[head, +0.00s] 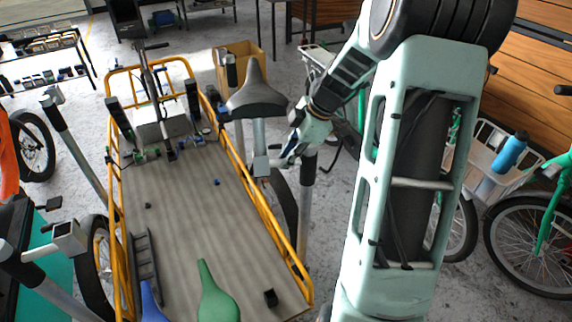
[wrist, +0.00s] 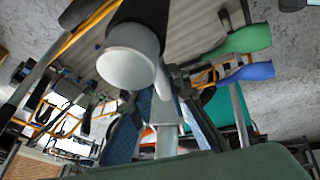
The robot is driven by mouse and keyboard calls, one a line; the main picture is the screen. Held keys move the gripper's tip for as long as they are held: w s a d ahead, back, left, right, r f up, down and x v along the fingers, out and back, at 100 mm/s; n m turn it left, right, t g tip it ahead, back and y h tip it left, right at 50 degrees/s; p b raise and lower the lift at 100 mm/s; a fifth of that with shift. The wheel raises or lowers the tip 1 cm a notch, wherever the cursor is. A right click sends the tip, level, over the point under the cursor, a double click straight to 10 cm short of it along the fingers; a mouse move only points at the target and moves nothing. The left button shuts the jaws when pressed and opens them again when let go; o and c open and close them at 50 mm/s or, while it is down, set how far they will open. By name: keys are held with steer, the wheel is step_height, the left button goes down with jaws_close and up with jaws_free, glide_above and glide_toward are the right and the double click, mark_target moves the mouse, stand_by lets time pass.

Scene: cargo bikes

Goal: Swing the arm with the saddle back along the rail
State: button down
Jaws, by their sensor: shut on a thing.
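The dark grey saddle (head: 256,97) sits upright on a short grey post beside the right-hand yellow rail (head: 258,205) in the head view. A pale clamp block (head: 261,166) is at the post's lower end. My gripper (head: 286,153) reaches in from the right, below the saddle, at this arm. In the wrist view, the fingers lie on both sides of the grey saddle arm (wrist: 166,138), and they are shut on it. A dark green-grey surface, seemingly the saddle (wrist: 200,168), fills the bottom. The exact contact is partly hidden.
An upright stand post (head: 306,205) is close to the right rail. Bikes with a blue bottle (head: 510,152) stand right of my arm. A cardboard box (head: 238,65) stands behind.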

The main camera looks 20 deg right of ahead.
steer(key=w+d+m+t+h+b, duration=0.1)
steer(key=w+d+m+h, duration=0.3)
steer(key=m, duration=0.9)
steer(key=shift+w+d+m+h+b, duration=0.3)
steer(key=shift+w+d+h+b, duration=0.15)
steer(key=shift+h+b, duration=0.3)
stand_by(0.5)
steer(key=shift+d+m, duration=0.2)
steer(key=shift+m, duration=0.1)
stand_by(0.4)
steer(key=c, duration=2.1)
jaws_free()
steer(key=shift+s+r, duration=0.1)
steer(key=v, duration=1.2)
steer(key=shift+s+a, duration=0.15)
